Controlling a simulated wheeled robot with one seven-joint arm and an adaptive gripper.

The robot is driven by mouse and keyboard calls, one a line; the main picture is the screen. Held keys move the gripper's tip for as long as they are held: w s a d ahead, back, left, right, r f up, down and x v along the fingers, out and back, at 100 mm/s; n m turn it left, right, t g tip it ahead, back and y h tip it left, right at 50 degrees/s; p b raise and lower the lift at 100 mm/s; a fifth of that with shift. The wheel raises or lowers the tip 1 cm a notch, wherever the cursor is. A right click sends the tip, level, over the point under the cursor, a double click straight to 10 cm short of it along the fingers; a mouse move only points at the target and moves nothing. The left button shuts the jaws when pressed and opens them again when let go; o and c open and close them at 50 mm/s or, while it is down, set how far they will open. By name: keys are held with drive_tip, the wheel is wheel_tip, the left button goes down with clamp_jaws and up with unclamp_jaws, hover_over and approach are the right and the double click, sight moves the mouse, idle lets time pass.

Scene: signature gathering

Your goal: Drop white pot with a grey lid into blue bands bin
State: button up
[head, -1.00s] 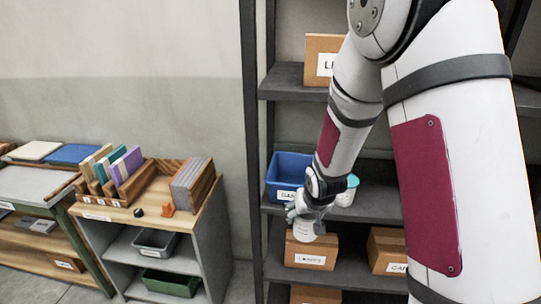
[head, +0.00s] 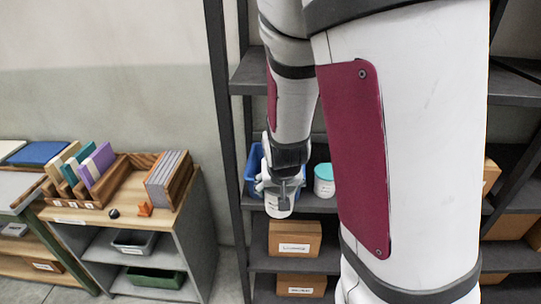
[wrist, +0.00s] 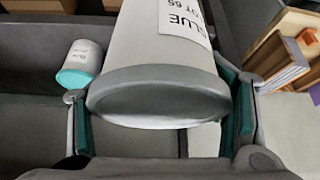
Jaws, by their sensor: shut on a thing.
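The white pot with a grey lid (wrist: 160,92) fills the middle of the wrist view, with a printed label on its white side. My gripper (wrist: 160,122) is shut on it, with a teal-padded finger on each side. In the head view my gripper (head: 279,190) holds the pot (head: 279,208) in front of the shelf. The blue bin (head: 253,165) stands on the shelf behind my gripper, which hides most of it. Its label and inside cannot be seen in the head view.
A white pot with a teal lid (head: 324,181) stands on the shelf right of the bin; it also shows in the wrist view (wrist: 82,62). A cardboard box (head: 295,240) sits on the shelf below. A wooden organiser cabinet (head: 120,215) stands at left.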

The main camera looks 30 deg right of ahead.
drive_tip(key=w+d+b, duration=0.1)
drive_tip(key=w+d, duration=0.1)
drive_tip(key=w, duration=0.1)
drive_tip(key=w+d+b, duration=0.1)
drive_tip(key=w, duration=0.3)
drive_tip(key=w+d+b, duration=0.1)
drive_tip(key=w+d, duration=0.1)
drive_tip(key=w, duration=0.1)
drive_tip(key=shift+w+d+f+b, duration=0.1)
drive_tip(key=shift+w+d+b, duration=0.05)
drive_tip(key=shift+d+b, duration=0.25)
drive_tip(key=w+d, duration=0.1)
drive_tip(key=w, duration=0.2)
drive_tip(key=w+d, duration=0.1)
drive_tip(key=shift+w+d+f, duration=0.15)
drive_tip(key=shift+w+d, duration=0.1)
drive_tip(key=shift+d, duration=0.05)
drive_tip(key=shift+f, duration=0.2)
drive_tip(key=shift+f+b, duration=0.3)
drive_tip(key=shift+f, duration=0.05)
drive_tip(key=shift+f, duration=0.1)
